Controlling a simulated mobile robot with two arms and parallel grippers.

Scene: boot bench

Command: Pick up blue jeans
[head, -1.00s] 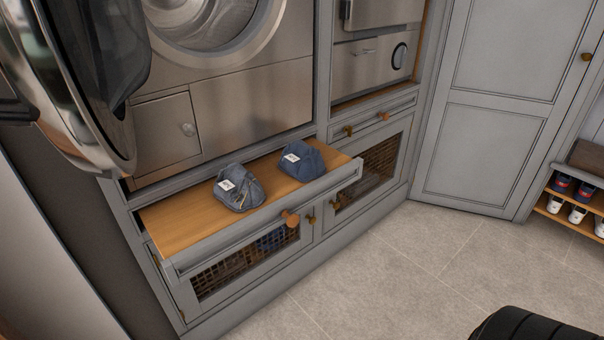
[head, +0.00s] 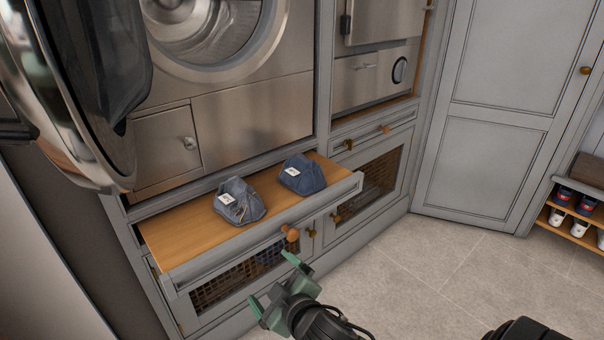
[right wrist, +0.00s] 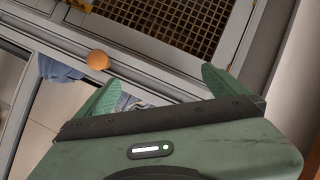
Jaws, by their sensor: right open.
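Two folded blue denim bundles with white tags lie on the pulled-out wooden shelf (head: 185,237). The left bundle (head: 240,205) is greyer and shows a zip-like line. The right bundle (head: 302,176) is darker blue. Part of blue cloth (right wrist: 60,72) also shows at the left of the right wrist view. My right gripper (head: 272,280) is open and empty, in front of and below the shelf's front edge, apart from both bundles. Its green fingers also show in the right wrist view (right wrist: 160,88). My left gripper is not in view.
The shelf's front has an orange knob (head: 292,235). Below it are mesh-fronted cabinet doors (head: 235,280). A washer with an open round door (head: 75,90) stands above the shelf. A shoe rack (head: 572,225) is at the far right. The tiled floor (head: 420,275) is clear in the middle.

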